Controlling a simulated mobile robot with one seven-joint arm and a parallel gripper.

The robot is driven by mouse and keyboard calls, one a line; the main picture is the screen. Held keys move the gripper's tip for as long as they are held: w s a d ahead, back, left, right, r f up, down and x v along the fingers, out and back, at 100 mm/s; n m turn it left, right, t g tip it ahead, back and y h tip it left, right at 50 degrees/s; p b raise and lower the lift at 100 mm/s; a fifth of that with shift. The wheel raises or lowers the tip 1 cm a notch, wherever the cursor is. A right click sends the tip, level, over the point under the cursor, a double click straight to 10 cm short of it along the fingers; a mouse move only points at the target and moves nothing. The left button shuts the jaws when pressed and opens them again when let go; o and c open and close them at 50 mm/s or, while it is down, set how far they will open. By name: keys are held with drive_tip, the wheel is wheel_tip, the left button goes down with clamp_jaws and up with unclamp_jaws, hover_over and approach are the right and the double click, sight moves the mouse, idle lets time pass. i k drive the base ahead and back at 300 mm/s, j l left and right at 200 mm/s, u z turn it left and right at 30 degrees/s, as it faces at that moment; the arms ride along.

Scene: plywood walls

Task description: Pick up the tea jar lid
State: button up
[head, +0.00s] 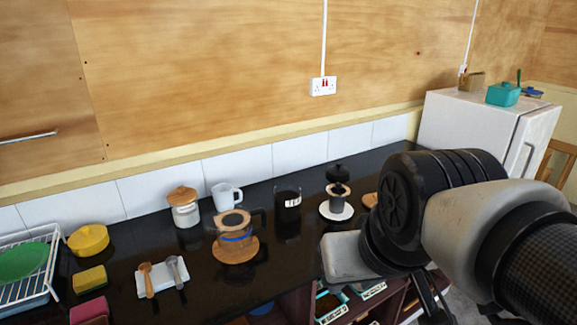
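A white jar (186,214) stands on the black counter near the tiled wall, with a round wooden lid (183,194) on top. A dark glass jar (288,214) with a white label stands further right; I see no lid on it. A flat round wooden piece (370,200) lies right of the French press, partly hidden by my arm. I cannot tell which wooden piece is the tea jar lid. My gripper (432,302) shows only as dark parts below my arm, at the picture's bottom edge and away from the jars; its fingers are not clear.
A glass coffee maker (236,222) stands on a wooden coaster, with a white mug (226,196) behind. A French press (338,192) stands on a white saucer. Spoons (148,280), a sponge (89,280), a yellow pot (88,240) and a dish rack (28,268) fill the left.

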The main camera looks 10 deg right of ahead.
sight(369, 200)
drive_tip(key=i+l+u, duration=0.15)
drive_tip(key=l, duration=0.35)
drive_tip(key=i+l+u, duration=0.15)
drive_tip(key=l, duration=0.4)
drive_tip(key=i+l+u, duration=0.2)
drive_tip(key=l, duration=0.35)
drive_tip(key=i+l+u, duration=0.15)
drive_tip(key=l, duration=0.45)
drive_tip(key=i+l+u, duration=0.15)
drive_tip(key=l, duration=0.4)
drive_tip(key=k, duration=0.05)
